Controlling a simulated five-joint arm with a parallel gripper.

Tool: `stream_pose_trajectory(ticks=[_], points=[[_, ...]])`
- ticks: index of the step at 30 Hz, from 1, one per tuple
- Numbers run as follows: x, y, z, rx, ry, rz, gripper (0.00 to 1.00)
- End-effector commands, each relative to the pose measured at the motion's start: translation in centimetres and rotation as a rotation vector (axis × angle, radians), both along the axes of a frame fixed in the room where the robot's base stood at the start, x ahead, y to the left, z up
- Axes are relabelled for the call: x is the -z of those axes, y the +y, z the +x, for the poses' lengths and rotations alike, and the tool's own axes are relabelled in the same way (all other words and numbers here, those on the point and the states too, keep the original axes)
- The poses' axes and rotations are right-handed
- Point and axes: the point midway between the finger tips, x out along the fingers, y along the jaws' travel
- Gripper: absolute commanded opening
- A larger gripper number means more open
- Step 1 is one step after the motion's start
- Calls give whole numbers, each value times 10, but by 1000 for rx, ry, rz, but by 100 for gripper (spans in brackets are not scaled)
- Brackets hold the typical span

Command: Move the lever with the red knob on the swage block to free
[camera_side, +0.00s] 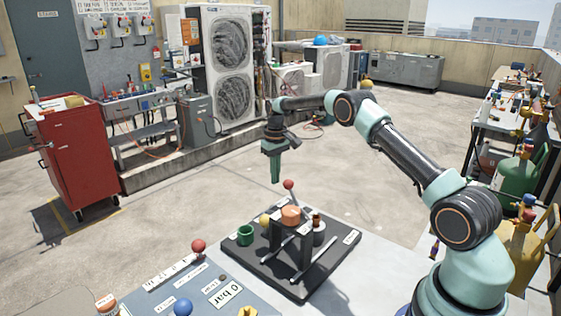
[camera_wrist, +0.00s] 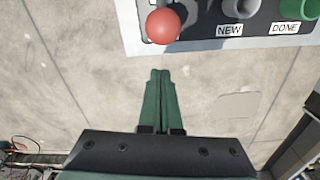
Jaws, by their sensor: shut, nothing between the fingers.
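The lever's red knob (camera_side: 289,184) stands up at the back of the swage block (camera_side: 291,215), which sits on a black base plate in the side view. The knob also shows in the wrist view (camera_wrist: 163,26) at the top, beyond the fingertips. My gripper (camera_side: 275,181) points down just left of the knob in the side view. In the wrist view its green fingers (camera_wrist: 160,73) are shut together and empty, with a visible gap to the knob. Most of the lever's shaft is hidden by the block, and its position label cannot be read.
A green cup (camera_side: 245,235) and a grey cup (camera_side: 319,231) stand on the plate; NEW (camera_wrist: 229,30) and DONE (camera_wrist: 285,28) labels show nearby. A second red knob (camera_side: 198,246) is on the "0 bar" panel at front left. Open floor lies behind the plate.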

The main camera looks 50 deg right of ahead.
Motion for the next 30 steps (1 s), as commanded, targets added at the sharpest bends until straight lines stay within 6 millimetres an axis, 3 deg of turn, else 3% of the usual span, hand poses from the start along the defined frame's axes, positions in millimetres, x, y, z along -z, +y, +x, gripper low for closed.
stream_pose_trajectory(ticks=[13, 30], points=[[-9, 5, -25, 0, -1, 0, 0], [-10, 6, -29, 0, -2, 0, 0]])
